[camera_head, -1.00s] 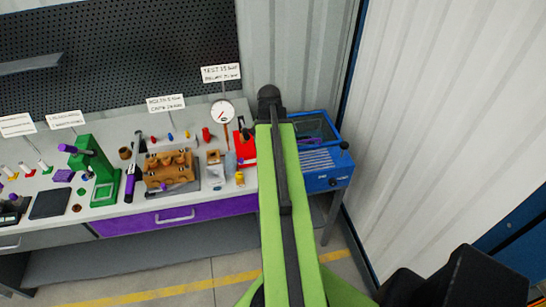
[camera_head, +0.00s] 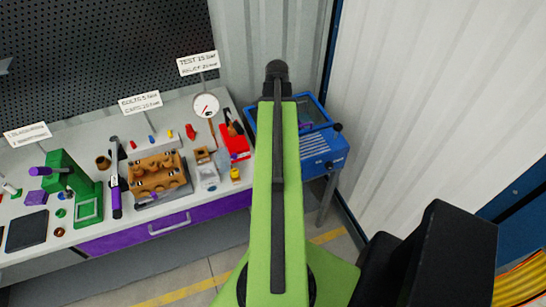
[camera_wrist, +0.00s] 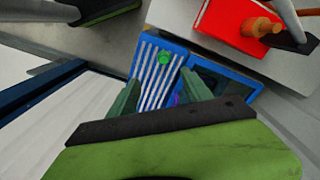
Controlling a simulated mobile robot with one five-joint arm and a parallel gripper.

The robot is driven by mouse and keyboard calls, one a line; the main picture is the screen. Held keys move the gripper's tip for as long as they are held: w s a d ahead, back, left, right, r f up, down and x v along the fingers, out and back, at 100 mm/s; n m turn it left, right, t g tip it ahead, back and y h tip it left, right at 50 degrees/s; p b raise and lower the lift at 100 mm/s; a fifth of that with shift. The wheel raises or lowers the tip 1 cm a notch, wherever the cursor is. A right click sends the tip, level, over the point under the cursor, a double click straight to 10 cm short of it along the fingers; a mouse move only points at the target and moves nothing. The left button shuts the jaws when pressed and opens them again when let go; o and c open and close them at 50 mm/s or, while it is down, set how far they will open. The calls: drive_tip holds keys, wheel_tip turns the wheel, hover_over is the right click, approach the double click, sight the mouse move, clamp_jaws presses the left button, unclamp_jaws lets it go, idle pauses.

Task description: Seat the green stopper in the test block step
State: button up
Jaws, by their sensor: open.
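A small round green piece, which looks like the green stopper (camera_wrist: 164,57), sits on the ribbed part of the blue bench unit (camera_wrist: 183,44) in the wrist view. My gripper (camera_wrist: 160,92) is open, with its two green fingers spread over the blue unit and nothing between them. The stopper shows beyond the fingertips, apart from them. In the head view, my green arm hides my gripper, and the blue unit (camera_head: 322,148) stands at the right end of the bench. I cannot tell which part is the test block step.
The bench (camera_head: 120,225) holds a brown pump block (camera_head: 155,172), a green press (camera_head: 70,185), a dial gauge (camera_head: 206,105) and a red tray (camera_head: 234,144). The red tray also shows in the wrist view (camera_wrist: 222,22). A ribbed wall (camera_head: 430,110) rises right of the blue unit.

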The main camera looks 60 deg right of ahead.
wheel_tip(320, 180, down, 8)
drive_tip(key=b, duration=0.7)
drive_tip(key=shift+w+a+f, duration=0.1)
drive_tip(key=shift+f, duration=0.15)
drive_tip(key=f+b, duration=0.5)
drive_tip(key=shift+w+f, duration=0.2)
drive_tip(key=shift+w, duration=0.1)
drive_tip(key=shift+r, duration=0.2)
clamp_jaws()
